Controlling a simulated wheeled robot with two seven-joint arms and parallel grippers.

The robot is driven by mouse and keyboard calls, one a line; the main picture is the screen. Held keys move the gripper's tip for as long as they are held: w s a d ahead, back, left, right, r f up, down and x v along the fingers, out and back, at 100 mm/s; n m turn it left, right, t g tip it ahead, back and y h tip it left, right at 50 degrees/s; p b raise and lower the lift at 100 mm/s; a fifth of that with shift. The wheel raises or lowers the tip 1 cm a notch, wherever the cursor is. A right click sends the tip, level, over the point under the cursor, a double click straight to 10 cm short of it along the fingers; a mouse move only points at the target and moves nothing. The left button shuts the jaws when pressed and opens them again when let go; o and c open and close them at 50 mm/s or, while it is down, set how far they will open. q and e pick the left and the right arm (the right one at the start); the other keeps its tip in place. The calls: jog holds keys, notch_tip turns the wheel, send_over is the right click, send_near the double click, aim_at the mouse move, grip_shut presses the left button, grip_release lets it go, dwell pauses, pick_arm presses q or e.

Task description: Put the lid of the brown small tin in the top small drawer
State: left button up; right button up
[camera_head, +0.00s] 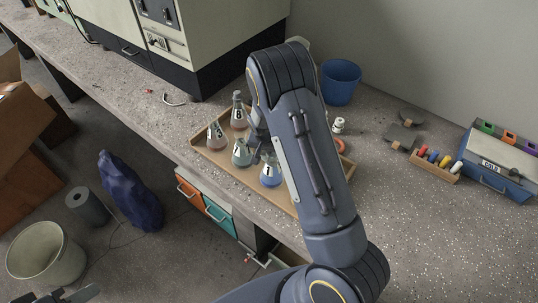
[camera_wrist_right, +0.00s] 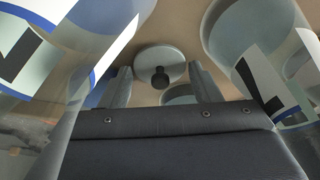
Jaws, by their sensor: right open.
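My right gripper (camera_head: 262,148) reaches down among the flasks on a tan tray (camera_head: 215,160). In the right wrist view its two fingers (camera_wrist_right: 160,88) are apart. A round grey lid-like disc with a black knob (camera_wrist_right: 160,75) shows beyond and between the fingertips; I cannot tell whether they touch it. No brown small tin can be made out, and my arm hides part of the tray. An orange drawer front (camera_head: 188,198) and a teal one (camera_head: 219,217) show below the bench edge; I cannot tell which drawer is the top small one. Dark parts of my left gripper (camera_head: 72,296) show at the bottom left, cut off.
A blue bin (camera_head: 340,81) stands behind. A blue box (camera_head: 498,166) and a tray of coloured rolls (camera_head: 436,164) are right. The right foreground bench is clear.

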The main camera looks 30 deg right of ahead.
jog(key=shift+c, duration=0.3)
jog(key=c, duration=0.6)
